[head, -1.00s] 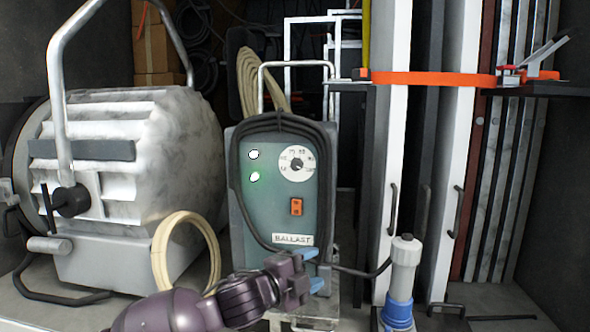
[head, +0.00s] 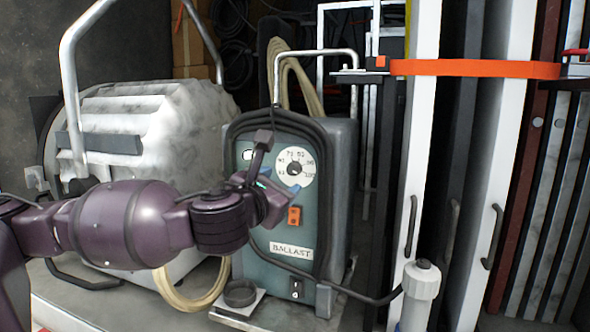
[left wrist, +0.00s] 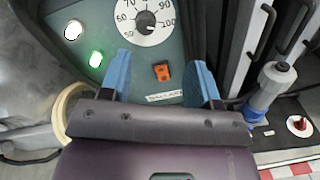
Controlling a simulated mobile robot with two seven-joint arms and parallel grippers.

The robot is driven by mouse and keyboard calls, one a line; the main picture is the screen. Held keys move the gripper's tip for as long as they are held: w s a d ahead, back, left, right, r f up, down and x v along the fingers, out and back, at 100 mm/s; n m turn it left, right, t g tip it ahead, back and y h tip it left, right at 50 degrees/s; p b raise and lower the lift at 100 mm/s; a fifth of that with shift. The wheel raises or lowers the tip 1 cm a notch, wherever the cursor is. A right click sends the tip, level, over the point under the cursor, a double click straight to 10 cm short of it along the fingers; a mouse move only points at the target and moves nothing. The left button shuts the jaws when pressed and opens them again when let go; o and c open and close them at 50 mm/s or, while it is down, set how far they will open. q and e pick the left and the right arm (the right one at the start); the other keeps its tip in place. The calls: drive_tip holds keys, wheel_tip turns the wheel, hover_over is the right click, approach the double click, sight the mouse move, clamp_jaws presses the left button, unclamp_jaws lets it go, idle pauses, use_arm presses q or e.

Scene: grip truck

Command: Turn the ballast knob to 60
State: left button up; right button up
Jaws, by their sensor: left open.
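The ballast (head: 262,228) is a teal-fronted box with a grey case. Its black knob (head: 295,169) sits at the centre of a round white dial (head: 283,159) on the upper front. In the left wrist view the knob (left wrist: 146,20) is near the top, with 50, 60, 70 and 100 legible around it; I cannot tell exactly where it points. My left gripper (head: 279,188) is in front of the panel, just below the dial. In the left wrist view its blue fingers (left wrist: 163,78) are spread wide, with nothing between them. My right gripper is not in view.
An orange switch (head: 294,215) is below the dial, and lit indicators (left wrist: 95,59) are left of it. A large lamp (head: 150,120) stands to the left, with a coiled cable (head: 180,295) near its base. Tall white-edged panels (head: 424,130) and a grey-white connector (head: 421,283) stand right.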

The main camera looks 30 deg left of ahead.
sight(292, 170)
use_arm(q)
drive_tip(key=w+a+m, duration=0.1)
drive_tip(key=w, duration=0.2)
drive_tip(key=w+a+m+y+p, duration=0.1)
drive_tip(key=w, duration=0.2)
drive_tip(key=w+a+m+p, duration=0.1)
drive_tip(key=w, duration=0.3)
drive_tip(key=shift+a+y, duration=0.3)
drive_tip(key=shift+a, duration=0.1)
drive_tip(key=c, duration=0.9)
